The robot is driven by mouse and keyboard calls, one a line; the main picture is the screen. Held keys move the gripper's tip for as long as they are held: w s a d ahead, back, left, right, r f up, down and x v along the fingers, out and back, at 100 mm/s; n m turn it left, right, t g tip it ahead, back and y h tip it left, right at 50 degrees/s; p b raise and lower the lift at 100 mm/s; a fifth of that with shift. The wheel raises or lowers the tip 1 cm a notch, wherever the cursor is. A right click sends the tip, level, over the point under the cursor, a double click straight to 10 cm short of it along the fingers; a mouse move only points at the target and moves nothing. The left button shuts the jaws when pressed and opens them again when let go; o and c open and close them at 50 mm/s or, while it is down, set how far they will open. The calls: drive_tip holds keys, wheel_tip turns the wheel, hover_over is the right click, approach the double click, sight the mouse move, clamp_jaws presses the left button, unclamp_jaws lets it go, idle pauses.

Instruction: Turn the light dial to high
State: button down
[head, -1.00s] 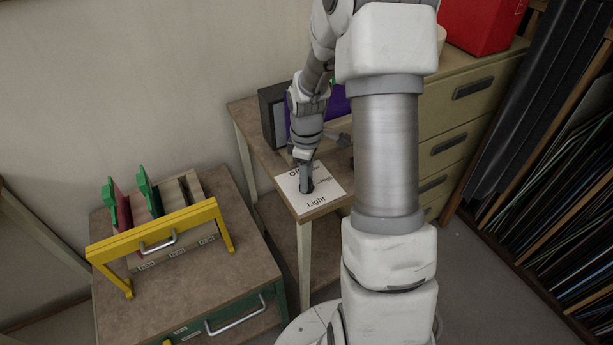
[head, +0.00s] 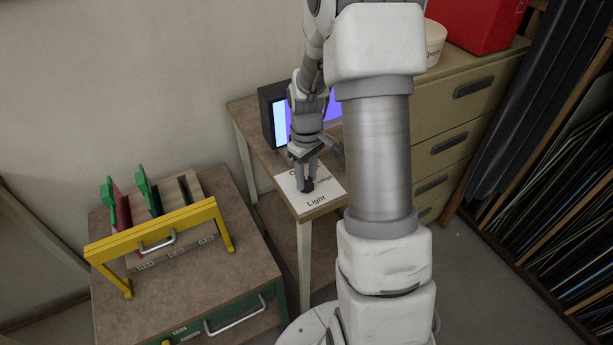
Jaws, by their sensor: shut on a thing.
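The light dial (head: 308,187) is a small dark knob on a white card (head: 323,201) printed "Light", on the front corner of a small brown table. Other printed words on the card are partly covered by the fingers. My gripper (head: 306,178) points down over the card, its fingers shut on the dial. The fingers hide much of the dial, so its exact pointing is hard to tell. Behind it, a dark box (head: 268,112) has a glowing pale-blue panel (head: 280,123) and a bright purple face, partly hidden by my arm.
A low cabinet at the left holds a yellow frame (head: 150,231) and green-handled pieces (head: 147,187). A drawer chest (head: 460,125) carries a red box (head: 475,22) and a cream tub (head: 435,42). A rack of thin sheets (head: 560,220) fills the right.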

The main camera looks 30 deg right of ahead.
sight(306, 180)
drive_tip(key=m, duration=1.2)
drive_tip(key=shift+m, duration=0.3)
idle(0.4)
drive_tip(key=c, duration=0.5)
unclamp_jaws()
drive_tip(key=shift+r, duration=0.1)
wheel_tip(306, 180, up, 17)
drive_tip(key=p, duration=0.2)
drive_tip(key=shift+r, duration=0.15)
